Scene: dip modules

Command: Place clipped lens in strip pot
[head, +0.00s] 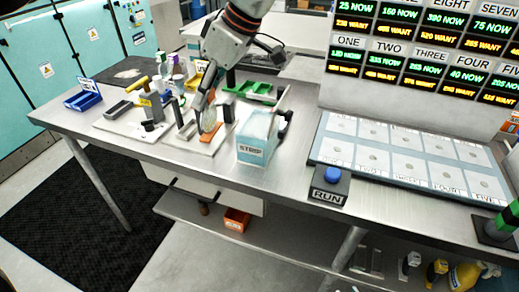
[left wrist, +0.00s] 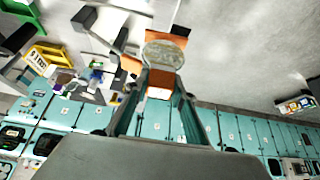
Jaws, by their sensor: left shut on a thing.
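The clipped lens is a round, greyish, see-through disc (head: 208,121) with an orange clip (left wrist: 162,80). My left gripper (head: 206,103) is shut on the clip. In the left wrist view the lens (left wrist: 164,54) sticks out beyond the fingertips. The head view shows the lens over the pale board, left of the strip pot; its exact height is unclear. The strip pot (head: 256,140) is a light blue box labelled STRIP, standing on the steel bench, with a dark part at its right side. The lens is apart from the pot. My right gripper is not in view.
The pale board (head: 190,143) carries grey blocks and orange pieces. A green tray (head: 254,90) stands behind, and blue bins (head: 83,100) stand at the left. A RUN button (head: 332,176) and a numbered panel (head: 400,160) are right of the pot. The bench front before the pot is clear.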

